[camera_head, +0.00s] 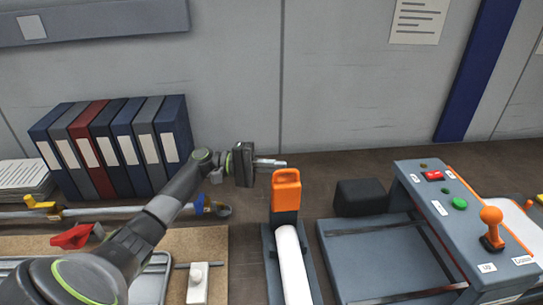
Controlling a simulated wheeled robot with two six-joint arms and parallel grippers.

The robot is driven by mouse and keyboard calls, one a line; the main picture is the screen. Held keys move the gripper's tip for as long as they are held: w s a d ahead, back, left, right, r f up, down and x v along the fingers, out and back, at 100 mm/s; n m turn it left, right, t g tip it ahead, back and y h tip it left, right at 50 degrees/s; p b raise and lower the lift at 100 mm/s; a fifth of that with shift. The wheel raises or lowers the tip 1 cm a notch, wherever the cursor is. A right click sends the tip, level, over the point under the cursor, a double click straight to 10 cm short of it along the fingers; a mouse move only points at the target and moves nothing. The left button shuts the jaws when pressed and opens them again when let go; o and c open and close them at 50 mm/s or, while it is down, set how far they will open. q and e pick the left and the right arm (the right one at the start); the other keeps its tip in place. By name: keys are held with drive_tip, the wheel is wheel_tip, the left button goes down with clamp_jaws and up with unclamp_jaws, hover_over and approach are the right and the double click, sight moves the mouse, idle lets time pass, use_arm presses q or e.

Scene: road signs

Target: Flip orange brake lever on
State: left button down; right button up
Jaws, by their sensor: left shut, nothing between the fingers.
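An orange lever (286,190) with a slotted handle stands upright in the middle, at the far end of a dark grey base. A second orange part, a ball-topped stick (491,219), stands on the control box at the right; I cannot tell for certain which is the brake lever. My left gripper (281,163) is shut and empty. Its fingers point right, just above the top of the slotted lever in the picture; I cannot tell whether they touch it. My right gripper is not in view.
A grey control box (430,190) with red and green buttons is at right, by a grey frame (360,231) and a black block (361,197). A white roller (291,265) lies before the lever. Binders (120,150) stand at left. A wall (340,80) closes the back.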

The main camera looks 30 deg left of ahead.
use_arm(q)
drive_tip(key=shift+d, duration=0.2)
drive_tip(key=shift+s, duration=0.1)
